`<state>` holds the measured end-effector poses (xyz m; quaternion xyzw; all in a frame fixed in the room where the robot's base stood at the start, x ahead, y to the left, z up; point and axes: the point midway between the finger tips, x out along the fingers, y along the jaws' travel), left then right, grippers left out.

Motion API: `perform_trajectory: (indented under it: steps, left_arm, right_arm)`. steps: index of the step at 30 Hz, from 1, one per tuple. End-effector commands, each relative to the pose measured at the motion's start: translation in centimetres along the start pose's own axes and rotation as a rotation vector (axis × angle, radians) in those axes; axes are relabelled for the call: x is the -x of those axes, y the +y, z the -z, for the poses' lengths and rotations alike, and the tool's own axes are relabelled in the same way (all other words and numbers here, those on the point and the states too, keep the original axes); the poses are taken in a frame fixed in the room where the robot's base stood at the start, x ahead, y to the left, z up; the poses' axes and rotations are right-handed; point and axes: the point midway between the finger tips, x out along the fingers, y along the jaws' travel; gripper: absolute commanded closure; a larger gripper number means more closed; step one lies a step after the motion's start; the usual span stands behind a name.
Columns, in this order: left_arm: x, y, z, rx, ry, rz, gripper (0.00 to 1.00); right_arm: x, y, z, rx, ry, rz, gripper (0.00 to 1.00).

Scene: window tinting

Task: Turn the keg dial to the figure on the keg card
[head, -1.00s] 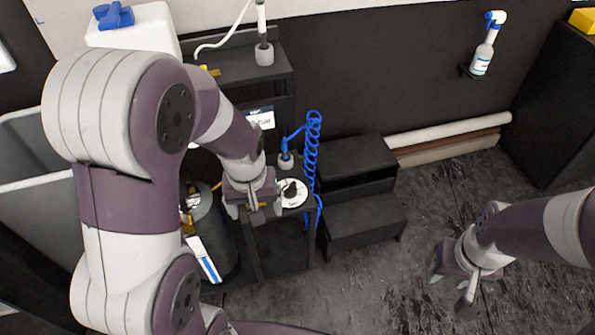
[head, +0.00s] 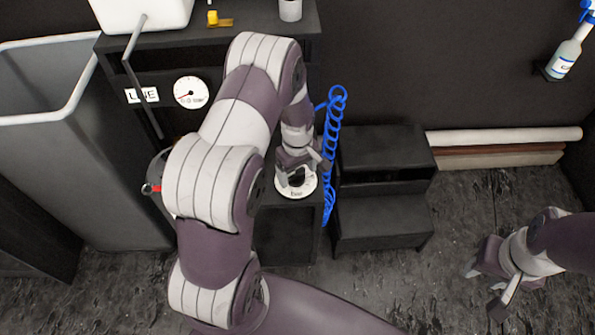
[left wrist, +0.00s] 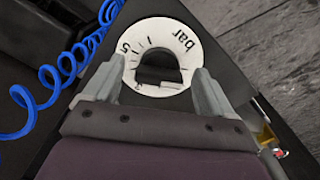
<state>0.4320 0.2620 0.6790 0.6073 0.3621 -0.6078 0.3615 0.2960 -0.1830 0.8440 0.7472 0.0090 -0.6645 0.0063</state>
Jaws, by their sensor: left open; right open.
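The keg dial is a white disc (left wrist: 133,55) marked "bar" with figures around a black knob (left wrist: 158,68). In the left wrist view my left gripper (left wrist: 155,82) is open, with one finger on each side of the knob; I cannot tell whether they touch it. In the head view the dial (head: 309,191) shows under my left gripper (head: 299,170), on a small dark stand. My right gripper (head: 493,288) is open and empty above the floor at the right. The keg is mostly hidden behind my left arm, and I see no readable keg card.
A round gauge (head: 191,92) and a "LINE" label (head: 141,95) are on the dark rack. A blue coiled hose (head: 333,150) hangs right beside the dial. Black steps (head: 383,190) stand to the right. A grey bin (head: 90,150) stands at the left.

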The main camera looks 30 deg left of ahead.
Motion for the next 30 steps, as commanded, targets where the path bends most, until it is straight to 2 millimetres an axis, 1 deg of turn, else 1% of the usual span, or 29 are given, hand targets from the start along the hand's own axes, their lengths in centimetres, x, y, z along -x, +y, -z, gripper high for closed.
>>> perform_trajectory:
  steps: [7,8,9,11,12,22,26,30]
  left_arm:
    - [-0.1,0.0,0.0,0.0,0.0,0.0,0.15]
    - [-0.1,0.0,0.0,0.0,0.0,0.0,0.25]
    - [-0.1,0.0,0.0,-0.001,0.0,0.0,0.38]
    - [-0.1,0.0,0.0,-0.001,0.0,0.0,0.57]
    - [-0.1,0.0,0.0,0.0,0.0,0.0,0.7]
    - [0.1,0.0,0.0,-0.032,0.0,0.0,0.71]
    - [0.2,-0.1,0.0,-0.091,0.0,0.0,0.71]
    - [0.2,-0.1,0.0,-0.191,0.0,0.0,0.71]
  right_arm:
    - [0.0,0.0,0.0,0.0,0.0,0.0,0.57]
    - [0.0,0.0,0.0,0.0,0.0,0.0,0.57]
    - [0.0,0.0,0.0,0.0,0.0,0.0,0.57]
    - [0.0,0.0,0.0,0.0,0.0,0.0,0.57]
    - [0.0,0.0,0.0,0.0,0.0,0.0,0.57]
    - [0.3,0.0,0.0,0.0,0.0,0.0,0.57]
    - [0.8,0.0,0.1,0.0,0.0,0.0,0.57]
    - [1.4,0.0,0.2,0.0,0.0,0.0,0.57]
